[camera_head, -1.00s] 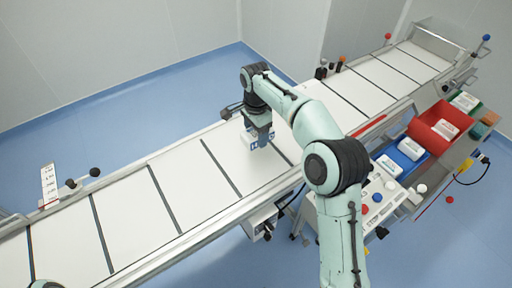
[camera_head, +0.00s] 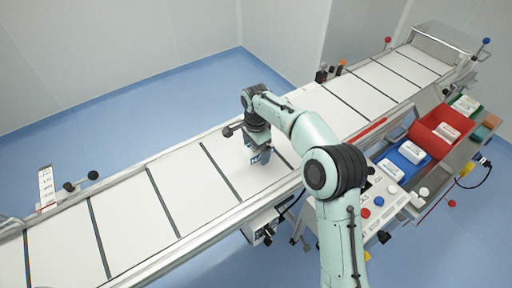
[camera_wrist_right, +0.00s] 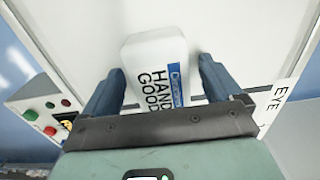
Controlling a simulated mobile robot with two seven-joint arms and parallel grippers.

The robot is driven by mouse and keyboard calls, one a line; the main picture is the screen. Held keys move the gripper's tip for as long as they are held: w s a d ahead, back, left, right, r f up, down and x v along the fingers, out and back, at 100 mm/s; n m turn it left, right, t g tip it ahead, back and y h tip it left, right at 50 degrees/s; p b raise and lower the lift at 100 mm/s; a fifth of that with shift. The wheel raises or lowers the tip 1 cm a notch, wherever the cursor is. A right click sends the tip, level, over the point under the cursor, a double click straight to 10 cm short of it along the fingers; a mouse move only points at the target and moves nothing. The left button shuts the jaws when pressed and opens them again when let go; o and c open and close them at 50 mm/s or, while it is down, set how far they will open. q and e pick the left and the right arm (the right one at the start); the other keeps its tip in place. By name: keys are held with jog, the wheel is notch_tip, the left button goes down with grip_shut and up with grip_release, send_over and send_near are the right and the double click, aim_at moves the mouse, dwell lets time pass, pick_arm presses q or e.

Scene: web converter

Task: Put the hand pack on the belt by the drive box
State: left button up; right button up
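The hand pack (camera_wrist_right: 157,65) is a white block with a blue label and the words "HAND GOOD". It sits on the white belt (camera_head: 185,190), in line with a box below the belt's near edge. My right gripper (camera_wrist_right: 160,85) has its two dark fingers on either side of the pack, with a gap visible at least on the right side, so it looks open around it. In the head view my right gripper (camera_head: 259,156) is low over the belt and partly hides the pack. The box with buttons (camera_head: 262,226), perhaps the drive box, hangs at the near edge. My left gripper is not in view.
A blue bin (camera_head: 403,160) and a red bin (camera_head: 435,132) with white packs stand right of the belt. A button panel (camera_head: 378,202) is nearer. A white sign (camera_head: 46,187) stands at the far left edge. The left belt sections are clear.

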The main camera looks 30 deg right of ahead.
pick_arm(q)
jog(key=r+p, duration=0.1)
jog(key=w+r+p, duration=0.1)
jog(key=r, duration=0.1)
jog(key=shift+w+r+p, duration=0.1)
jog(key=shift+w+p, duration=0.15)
jog(key=shift+p, duration=0.15)
pick_arm(e)
notch_tip(320, 180, up, 12)
jog(key=shift+r, duration=0.15)
